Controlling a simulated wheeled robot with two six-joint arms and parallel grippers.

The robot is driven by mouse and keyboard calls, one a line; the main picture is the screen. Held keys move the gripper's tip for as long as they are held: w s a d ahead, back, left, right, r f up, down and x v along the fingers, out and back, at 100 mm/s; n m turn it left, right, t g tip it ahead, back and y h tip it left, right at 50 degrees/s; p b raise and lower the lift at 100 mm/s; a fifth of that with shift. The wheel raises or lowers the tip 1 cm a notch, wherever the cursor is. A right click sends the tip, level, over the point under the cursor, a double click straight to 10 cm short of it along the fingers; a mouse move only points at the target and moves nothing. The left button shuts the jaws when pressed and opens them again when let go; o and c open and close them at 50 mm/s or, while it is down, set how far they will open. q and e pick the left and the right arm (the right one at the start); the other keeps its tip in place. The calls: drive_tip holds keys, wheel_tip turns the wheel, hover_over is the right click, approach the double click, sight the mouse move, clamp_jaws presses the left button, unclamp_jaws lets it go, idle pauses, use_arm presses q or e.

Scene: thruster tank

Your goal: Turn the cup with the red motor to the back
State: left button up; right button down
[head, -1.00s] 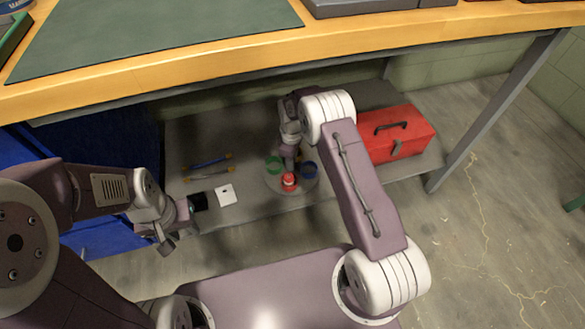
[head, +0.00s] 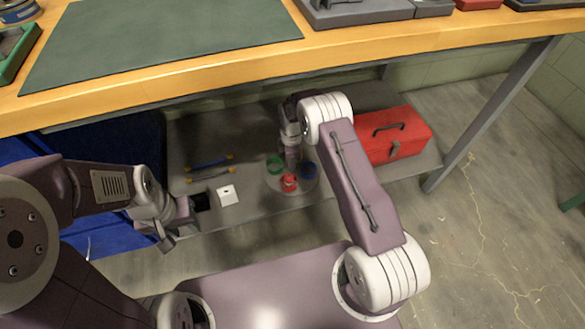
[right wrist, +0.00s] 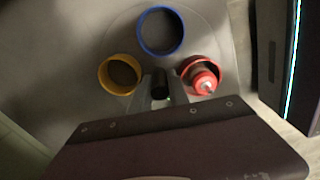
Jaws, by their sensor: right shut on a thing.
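A round grey turntable (head: 308,186) stands on the low shelf under the bench. My right gripper (right wrist: 159,88) is shut on a dark upright knob (right wrist: 160,80) between the cups. My left gripper (head: 180,222) is off to the left; its jaw opening is unclear.
A red toolbox (head: 395,135) stands on the shelf to the right. A white block (head: 228,196) and several thin tools (head: 210,168) lie to the left. The wooden bench edge (head: 300,50) overhangs the shelf, and a grey bench leg (head: 490,115) stands at right.

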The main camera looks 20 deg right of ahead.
drive_tip(key=shift+n, duration=0.7)
drive_tip(key=shift+r+n+p, duration=0.1)
drive_tip(key=shift+n+p, duration=0.45)
drive_tip(key=shift+n, duration=1.15)
drive_tip(key=shift+n+p, duration=0.4)
drive_tip(key=shift+n, duration=1.4)
drive_tip(key=c, duration=1.4)
unclamp_jaws()
drive_tip(key=shift+o, duration=0.2)
